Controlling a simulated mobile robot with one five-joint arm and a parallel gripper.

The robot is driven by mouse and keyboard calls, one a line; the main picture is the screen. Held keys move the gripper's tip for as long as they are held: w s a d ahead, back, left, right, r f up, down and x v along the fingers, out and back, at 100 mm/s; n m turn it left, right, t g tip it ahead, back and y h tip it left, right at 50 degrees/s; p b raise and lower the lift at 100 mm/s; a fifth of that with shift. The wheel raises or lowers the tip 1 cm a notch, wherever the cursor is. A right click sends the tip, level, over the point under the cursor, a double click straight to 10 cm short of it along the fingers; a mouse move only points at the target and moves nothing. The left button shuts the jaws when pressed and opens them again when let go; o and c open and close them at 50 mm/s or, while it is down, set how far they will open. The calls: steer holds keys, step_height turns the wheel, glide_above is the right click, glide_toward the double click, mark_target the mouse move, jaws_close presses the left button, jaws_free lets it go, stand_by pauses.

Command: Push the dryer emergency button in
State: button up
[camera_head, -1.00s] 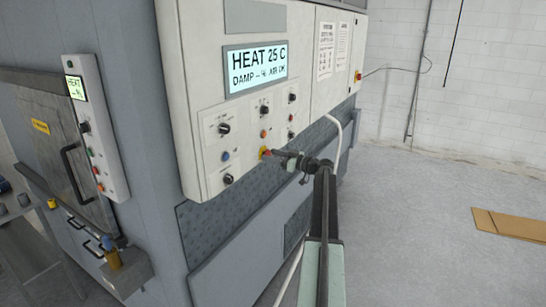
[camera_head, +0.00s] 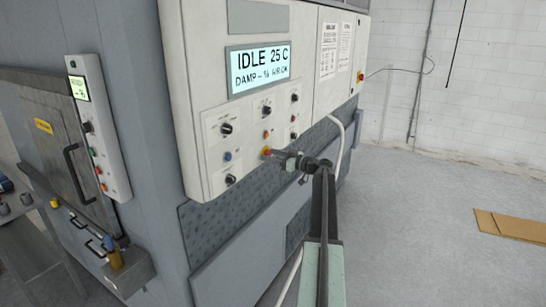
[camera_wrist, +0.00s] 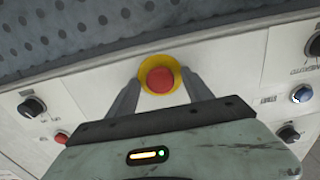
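The emergency button is a red cap in a yellow collar (camera_wrist: 160,80), low on the white panel (camera_head: 185,85). In the wrist view it lies between the fingertips of my gripper (camera_wrist: 160,76), one finger at each side of the collar. The fingers are spread apart and hold nothing visible. In the head view the button (camera_head: 266,151) is partly covered by my gripper (camera_head: 274,154), which reaches it from the right. Contact and how far the cap is pressed cannot be told. The panel's display (camera_head: 260,68) reads IDLE 25 C.
Black knobs (camera_head: 226,129) and a blue button (camera_head: 228,156) sit close to the button. A red button (camera_wrist: 62,137) shows in the wrist view. A white hose (camera_head: 342,140) hangs right of the panel. Flat cardboard (camera_head: 510,226) lies on the open floor.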

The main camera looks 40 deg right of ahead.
steer(key=shift+s, duration=0.1)
steer(key=v, duration=0.7)
steer(key=shift+s, duration=0.4)
steer(key=shift+d, duration=0.1)
